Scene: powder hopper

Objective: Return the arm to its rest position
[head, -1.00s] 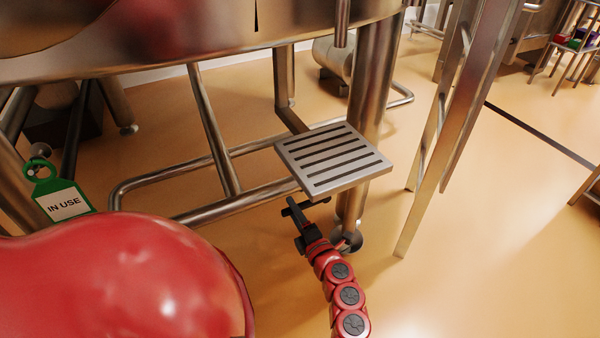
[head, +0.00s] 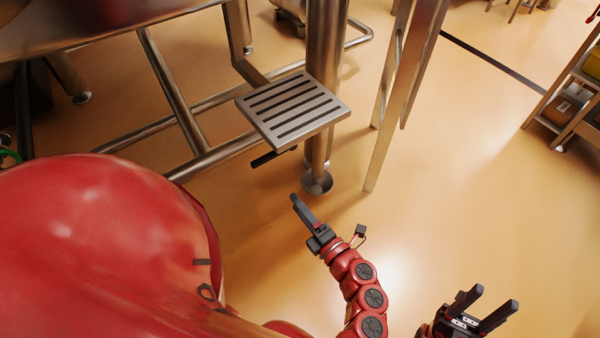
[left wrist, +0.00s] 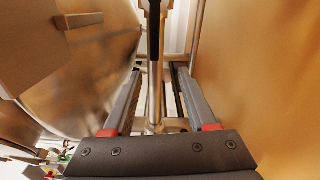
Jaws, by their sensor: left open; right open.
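My left gripper (head: 304,210) is open and empty, in front of and below the slotted metal step (head: 293,108) in the head view. A black handle (head: 272,157) sticks out under the step, apart from the gripper. In the left wrist view, my left fingers (left wrist: 158,78) stand wide apart with nothing between them. A dark-topped upright bar (left wrist: 154,32) shows beyond them; I cannot tell whether it is the same handle. My right gripper (head: 492,308) is open and empty at the lower right of the head view.
A metal leg (head: 325,90) with a round foot stands just beyond the left gripper. Slanted metal posts (head: 405,90) stand to its right. Tubular rails (head: 215,155) run low at left. A shelf rack (head: 568,105) is at far right. The floor (head: 470,190) between is clear.

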